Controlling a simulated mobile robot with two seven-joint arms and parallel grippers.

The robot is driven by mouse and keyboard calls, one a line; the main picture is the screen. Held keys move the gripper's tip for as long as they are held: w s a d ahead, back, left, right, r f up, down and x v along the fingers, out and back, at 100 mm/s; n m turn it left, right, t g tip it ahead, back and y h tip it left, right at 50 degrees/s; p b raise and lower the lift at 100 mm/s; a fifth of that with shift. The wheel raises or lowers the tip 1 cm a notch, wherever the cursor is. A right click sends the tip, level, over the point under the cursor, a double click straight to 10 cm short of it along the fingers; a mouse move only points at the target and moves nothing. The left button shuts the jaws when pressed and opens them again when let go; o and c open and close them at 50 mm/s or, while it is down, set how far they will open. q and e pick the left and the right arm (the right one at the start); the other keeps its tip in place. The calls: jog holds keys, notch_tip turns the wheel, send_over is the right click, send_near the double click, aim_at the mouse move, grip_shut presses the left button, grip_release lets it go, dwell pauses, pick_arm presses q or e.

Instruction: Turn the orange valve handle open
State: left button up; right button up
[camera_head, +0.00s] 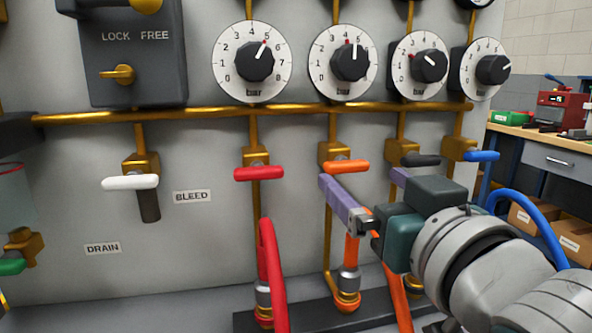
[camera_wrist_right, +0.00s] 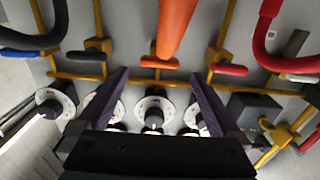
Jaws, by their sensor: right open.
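The orange valve handle (camera_head: 346,167) lies horizontal on its brass valve, below the second dial from the left. In the right wrist view the orange handle (camera_wrist_right: 160,63) lies crosswise, ahead of and between my fingertips. My right gripper (camera_head: 362,181) is open and empty, its two purple fingers pointing at the panel, one tip just below the handle's left part and the other to its right. It also shows in the right wrist view (camera_wrist_right: 159,76), with fingers on both sides. I see no contact with the handle. My left gripper is out of view.
A red handle (camera_head: 259,173) is to the left, with a black handle (camera_head: 420,160) and a blue handle (camera_head: 482,156) to the right. A red hose (camera_head: 271,270) and an orange hose (camera_wrist_right: 177,28) run close by. A lock box (camera_head: 133,70) and several dials are above.

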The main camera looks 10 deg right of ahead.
aim_at(350, 168)
jog(key=w, duration=0.6)
jog(key=shift+w+a+b, duration=0.1)
jog(key=shift+w+b, duration=0.25)
jog(key=shift+w, duration=0.05)
jog(key=c, duration=1.2)
jog(key=shift+c, duration=0.2)
